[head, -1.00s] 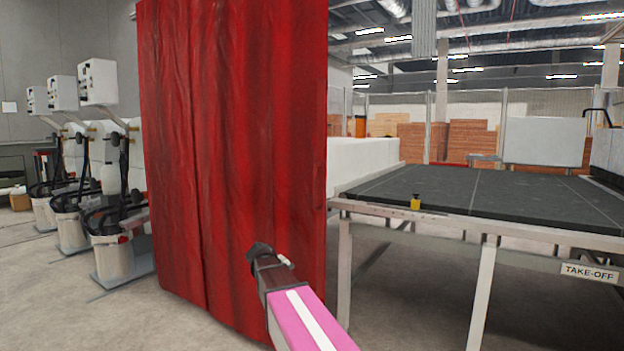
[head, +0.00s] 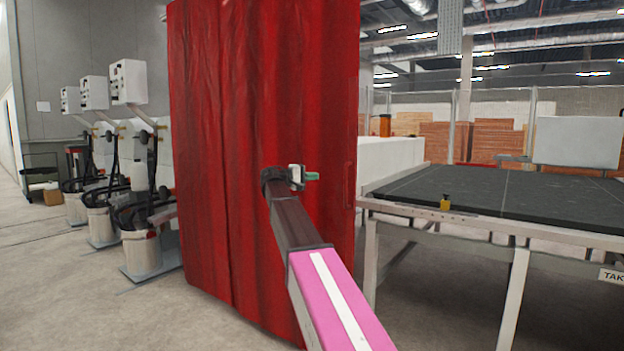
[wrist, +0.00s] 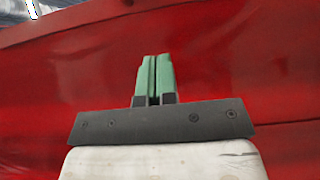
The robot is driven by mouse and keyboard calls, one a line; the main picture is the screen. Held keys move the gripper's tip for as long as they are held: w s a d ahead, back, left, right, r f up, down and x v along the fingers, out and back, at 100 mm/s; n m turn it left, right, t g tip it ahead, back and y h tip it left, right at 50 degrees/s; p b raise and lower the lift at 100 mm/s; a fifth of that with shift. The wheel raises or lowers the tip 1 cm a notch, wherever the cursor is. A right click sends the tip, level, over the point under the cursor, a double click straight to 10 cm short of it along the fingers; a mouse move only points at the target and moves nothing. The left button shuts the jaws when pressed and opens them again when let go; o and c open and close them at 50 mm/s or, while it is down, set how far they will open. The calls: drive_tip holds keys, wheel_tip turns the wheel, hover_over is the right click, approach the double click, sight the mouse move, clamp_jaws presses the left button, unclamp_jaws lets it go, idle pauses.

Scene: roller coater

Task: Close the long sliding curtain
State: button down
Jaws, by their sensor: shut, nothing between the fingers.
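The long red curtain (head: 225,130) hangs in folds at the centre-left of the head view, its right edge near the black table. It also fills most of the wrist view (wrist: 60,85). My gripper (head: 313,176) is raised in front of the curtain's right part, its green fingers pointing right, toward the curtain's right edge. In the wrist view the green fingers (wrist: 154,75) are pressed together with nothing between them. The curtain lies behind them; I cannot tell whether they touch it.
A black-topped take-off table (head: 500,197) on a metal frame stands to the right, with a small yellow part (head: 445,202) on its near edge. Several white machines with buckets (head: 140,250) stand at left. The floor at front left (head: 70,300) is clear.

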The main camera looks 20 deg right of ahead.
sight(338, 176)
drive_tip(key=shift+s+d, duration=0.35)
drive_tip(key=shift+d, duration=1.25)
drive_tip(key=shift+s+d, duration=0.4)
drive_tip(key=shift+d, duration=1.15)
drive_tip(key=shift+s+d, duration=0.35)
drive_tip(key=shift+d, duration=1.25)
